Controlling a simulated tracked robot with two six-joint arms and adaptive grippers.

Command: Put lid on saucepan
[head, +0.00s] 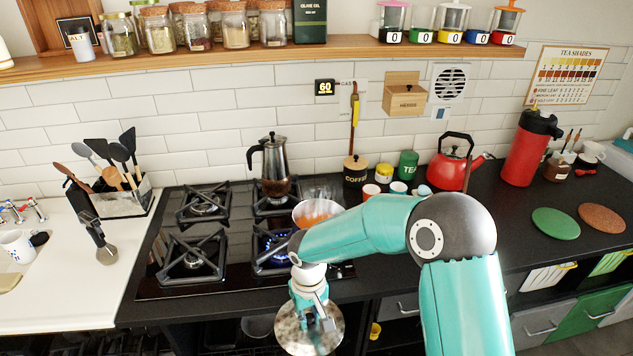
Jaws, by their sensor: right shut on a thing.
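My right gripper (317,307) is shut on a round, speckled metallic lid (291,336), held out in front of the hob's front edge. The saucepan (301,206) is on the right side of the hob, with orange contents and steam above it. My right forearm hides much of the saucepan, and the lid is apart from it, nearer to me. My left gripper is not in view.
The black gas hob (150,289) has a blue flame at its front right burner. A moka pot (275,167) stands behind. A red kettle (450,172) and several small jars stand right of the pan. A utensil holder (119,197) is at left.

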